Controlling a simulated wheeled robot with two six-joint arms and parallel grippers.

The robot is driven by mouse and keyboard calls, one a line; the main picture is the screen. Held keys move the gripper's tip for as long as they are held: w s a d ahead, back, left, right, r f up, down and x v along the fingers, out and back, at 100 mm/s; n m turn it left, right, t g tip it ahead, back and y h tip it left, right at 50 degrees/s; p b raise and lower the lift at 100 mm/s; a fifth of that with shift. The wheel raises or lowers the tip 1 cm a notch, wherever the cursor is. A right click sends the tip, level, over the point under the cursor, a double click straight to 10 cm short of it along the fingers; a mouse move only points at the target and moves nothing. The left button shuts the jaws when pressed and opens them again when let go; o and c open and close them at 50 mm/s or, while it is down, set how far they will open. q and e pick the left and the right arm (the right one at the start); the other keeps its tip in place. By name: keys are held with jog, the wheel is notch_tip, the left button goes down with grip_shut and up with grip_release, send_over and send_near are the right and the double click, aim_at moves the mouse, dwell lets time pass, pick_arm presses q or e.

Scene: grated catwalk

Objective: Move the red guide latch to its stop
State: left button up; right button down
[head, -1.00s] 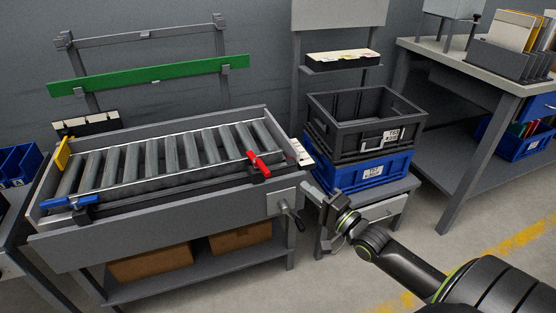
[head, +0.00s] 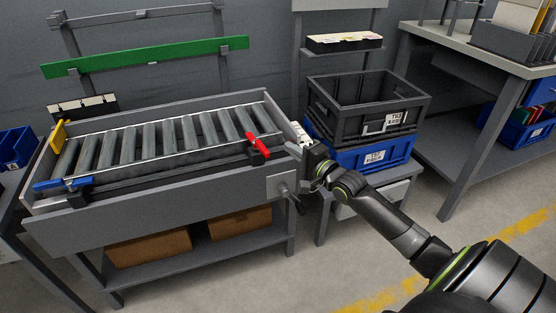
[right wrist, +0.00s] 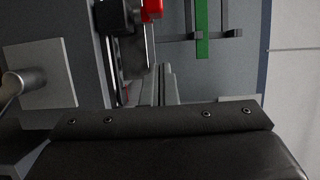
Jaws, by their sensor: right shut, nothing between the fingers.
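The red guide latch (head: 258,145) sits on the dark front guide rail (head: 180,172) near the right end of the roller conveyor (head: 150,215). Its red part also shows at the top of the right wrist view (right wrist: 151,9). A blue latch (head: 62,184) sits at the rail's left end. My right gripper (head: 311,156) is shut and empty beside the conveyor's right end, apart from the red latch and to its right. Its fingertips are hard to make out. My left gripper is not in view.
A crank handle (head: 295,201) juts from the conveyor's front right, below my right gripper. A black crate (head: 368,112) on a blue crate (head: 375,160) stands close behind and right of the gripper. A yellow piece (head: 58,136) stands at the conveyor's left end.

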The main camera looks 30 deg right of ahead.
aim_at(257, 143)
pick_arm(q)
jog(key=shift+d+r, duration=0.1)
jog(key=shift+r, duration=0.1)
pick_arm(e)
jog(key=shift+w+a, duration=0.2)
jog(key=shift+a, duration=0.5)
jog(key=shift+w+a, duration=0.2)
jog(key=shift+a, duration=0.45)
jog(key=shift+w+a, duration=0.2)
jog(key=shift+a, duration=0.5)
